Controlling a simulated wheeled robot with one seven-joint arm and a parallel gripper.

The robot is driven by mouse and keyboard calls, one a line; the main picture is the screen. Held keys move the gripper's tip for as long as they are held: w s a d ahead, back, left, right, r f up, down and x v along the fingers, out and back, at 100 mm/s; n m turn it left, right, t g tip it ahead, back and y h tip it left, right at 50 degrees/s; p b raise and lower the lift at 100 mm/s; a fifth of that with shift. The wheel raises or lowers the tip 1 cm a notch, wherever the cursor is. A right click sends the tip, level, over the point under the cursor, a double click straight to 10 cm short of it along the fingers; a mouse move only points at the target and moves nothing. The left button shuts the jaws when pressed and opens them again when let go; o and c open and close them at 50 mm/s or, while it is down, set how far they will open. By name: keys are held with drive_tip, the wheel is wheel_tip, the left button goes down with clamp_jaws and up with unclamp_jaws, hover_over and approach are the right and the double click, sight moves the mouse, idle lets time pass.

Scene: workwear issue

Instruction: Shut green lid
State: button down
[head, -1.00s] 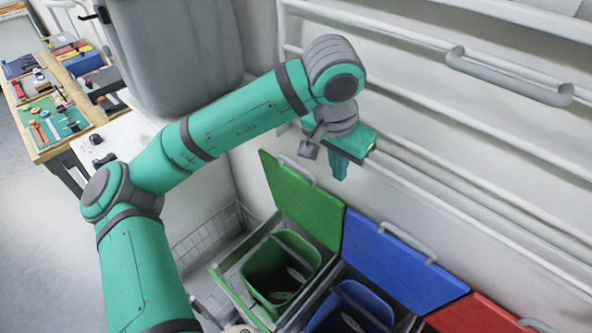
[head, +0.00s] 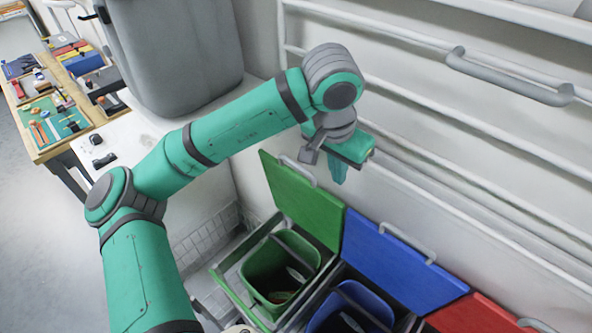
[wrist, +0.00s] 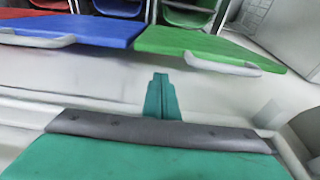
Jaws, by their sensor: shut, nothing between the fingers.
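The green lid (head: 303,199) stands open, tilted up against the wall behind the green bin (head: 278,270). A grey handle (head: 298,170) runs along its top edge. In the wrist view the green lid (wrist: 205,45) is at the upper right, with its handle (wrist: 222,65) facing me. My gripper (head: 339,174) is shut and empty, pointing down, just above and to the right of the lid's top edge, near the wall. In the wrist view its closed fingers (wrist: 161,95) sit apart from the lid.
The blue lid (head: 398,257) and red lid (head: 482,315) also stand open to the right. The blue bin (head: 348,308) is open below. Wall rails (head: 440,195) and a grey bar handle (head: 510,78) lie behind. A tool table (head: 60,95) is far left.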

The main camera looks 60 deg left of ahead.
drive_tip(key=shift+s+x, duration=0.25)
drive_tip(key=shift+x, duration=0.8)
drive_tip(key=shift+s+x, duration=0.2)
drive_tip(key=shift+x, duration=0.85)
drive_tip(key=shift+d+f, duration=0.15)
drive_tip(key=shift+s+d, duration=1.05)
drive_tip(key=shift+s, duration=2.25)
drive_tip(key=w+v, duration=0.2)
drive_tip(key=v, duration=0.7)
drive_tip(key=shift+a+r, duration=0.3)
drive_tip(key=shift+r, duration=0.1)
